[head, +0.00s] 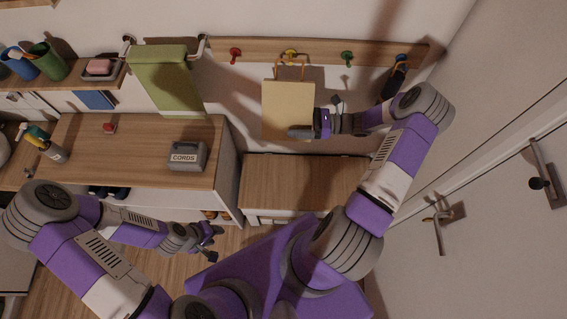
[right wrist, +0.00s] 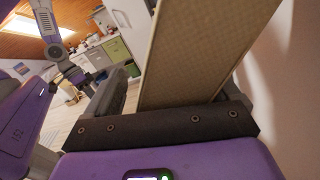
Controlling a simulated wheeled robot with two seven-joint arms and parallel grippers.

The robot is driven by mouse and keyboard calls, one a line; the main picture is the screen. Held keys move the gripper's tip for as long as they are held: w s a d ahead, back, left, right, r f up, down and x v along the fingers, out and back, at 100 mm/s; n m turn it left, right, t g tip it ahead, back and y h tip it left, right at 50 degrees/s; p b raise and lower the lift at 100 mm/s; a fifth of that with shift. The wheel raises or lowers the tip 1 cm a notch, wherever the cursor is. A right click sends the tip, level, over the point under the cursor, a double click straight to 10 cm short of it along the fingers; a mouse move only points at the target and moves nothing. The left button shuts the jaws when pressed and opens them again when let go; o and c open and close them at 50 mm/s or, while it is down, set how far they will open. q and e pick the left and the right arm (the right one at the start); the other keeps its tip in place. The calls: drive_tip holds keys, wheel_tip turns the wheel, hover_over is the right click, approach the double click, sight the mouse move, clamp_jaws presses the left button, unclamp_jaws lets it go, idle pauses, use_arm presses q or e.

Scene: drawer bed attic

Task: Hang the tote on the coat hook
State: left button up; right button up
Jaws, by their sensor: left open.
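The tote (head: 288,100) is a pale tan bag, upright against the wall below the hook rail. Its orange-tan handle reaches up to the yellow hook (head: 291,53) and looks looped over it; the exact contact is too small to tell. My right gripper (head: 318,117) is at the tote's lower right, its fingers spread apart, one in front of the tote and one beyond its right edge. My left gripper (head: 212,243) is open and empty, low over the floor.
The wooden rail (head: 390,50) also bears a red hook (head: 235,54), a green hook (head: 347,58) and a blue one with dark items hanging. A green towel (head: 165,80) hangs at left. A wooden bench (head: 290,180) stands below; a door is at right.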

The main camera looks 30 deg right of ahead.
drive_tip(key=a+f+n+b, duration=0.1)
drive_tip(key=a+f+b, duration=0.1)
drive_tip(key=f+b, duration=0.7)
drive_tip(key=w+a+f+n+b, duration=0.1)
drive_tip(key=f+b, duration=0.9)
drive_tip(key=f, duration=1.1)
drive_tip(key=shift+a, duration=0.65)
drive_tip(key=s+a+f+n+g+h, duration=0.1)
drive_tip(key=s+a+f+n+g, duration=0.15)
drive_tip(key=a, duration=0.25)
drive_tip(key=s+a+f+n+g+h, duration=0.1)
drive_tip(key=s+a+f+n+g, duration=0.1)
drive_tip(key=s+a+n+g, duration=0.3)
drive_tip(key=s+a+f+n+g+h, duration=0.1)
drive_tip(key=s+a+n+h, duration=0.5)
drive_tip(key=n, duration=0.8)
drive_tip(key=shift+s+f+h, duration=0.15)
drive_tip(key=shift+s+h, duration=1.2)
drive_tip(key=shift+h, duration=0.25)
